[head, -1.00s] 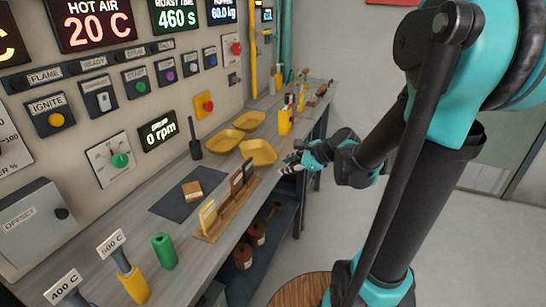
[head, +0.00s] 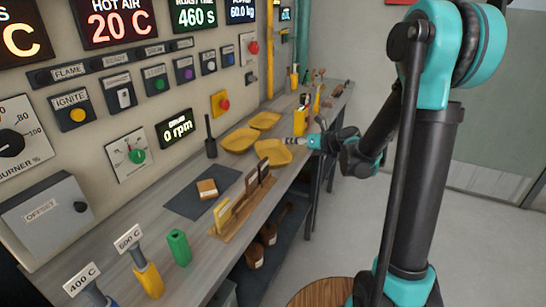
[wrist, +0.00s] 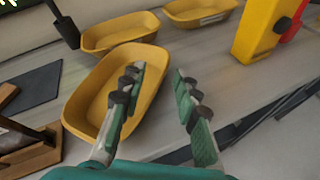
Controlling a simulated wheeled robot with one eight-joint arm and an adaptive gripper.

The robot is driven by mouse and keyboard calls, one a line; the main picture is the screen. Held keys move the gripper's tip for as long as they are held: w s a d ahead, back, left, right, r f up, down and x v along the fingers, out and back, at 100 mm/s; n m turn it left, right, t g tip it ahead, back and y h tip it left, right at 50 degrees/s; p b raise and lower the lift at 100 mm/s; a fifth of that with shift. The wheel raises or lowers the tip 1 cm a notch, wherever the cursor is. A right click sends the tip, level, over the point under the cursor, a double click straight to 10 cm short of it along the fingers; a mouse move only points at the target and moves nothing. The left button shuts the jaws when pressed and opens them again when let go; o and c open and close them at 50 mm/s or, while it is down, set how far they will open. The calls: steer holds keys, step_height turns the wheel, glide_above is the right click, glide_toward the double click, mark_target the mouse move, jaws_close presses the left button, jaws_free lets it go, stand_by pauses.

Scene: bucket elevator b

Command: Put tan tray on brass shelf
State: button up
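Three mustard-yellow trays stand on the grey bench; I cannot tell which one the task calls tan. The nearest tray (head: 273,153) also shows large in the wrist view (wrist: 85,98). Behind it are a middle tray (head: 240,140) and a far tray (head: 265,121). My gripper (head: 299,143) is at the nearest tray's right end. In the wrist view my gripper (wrist: 158,75) is open and empty, one finger over the tray's inside and the other outside its right wall. Contact with the wall cannot be told. No shelf is clearly brass.
A wooden rack (head: 240,210) with upright plates stands in front of the trays. A dark mat (head: 203,195) holds a small brown block. A yellow container (head: 301,121) stands beyond the trays. A dark lower shelf (head: 262,280) holds brown pots. Wall panels border the bench's left.

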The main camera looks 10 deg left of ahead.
mark_target(275, 141)
steer(key=x, duration=0.8)
steer(key=shift+w+f, duration=0.15)
steer(key=shift+f, duration=0.05)
jaws_close()
